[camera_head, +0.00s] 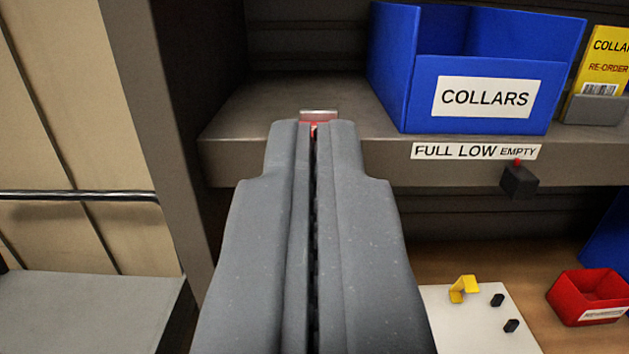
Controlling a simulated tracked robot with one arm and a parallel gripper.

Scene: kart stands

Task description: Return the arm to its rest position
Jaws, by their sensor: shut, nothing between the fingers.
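My gripper (314,128) reaches up the middle of the camera view, its two grey fingers closed together with only a thin dark seam between them. Nothing shows held between them. Its tips overlap the front edge of a grey shelf (270,160) in the picture; I cannot tell whether they touch it. A small red and pale piece (319,115) shows just beyond the tips, mostly hidden by them.
A blue COLLARS bin (400,85) and a yellow re-order card (602,65) stand on the shelf. A dark slider (518,182) sits below the FULL LOW EMPTY label (432,151). Lower right are a white board (460,325) and red bin (562,300). A post (150,110) stands left.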

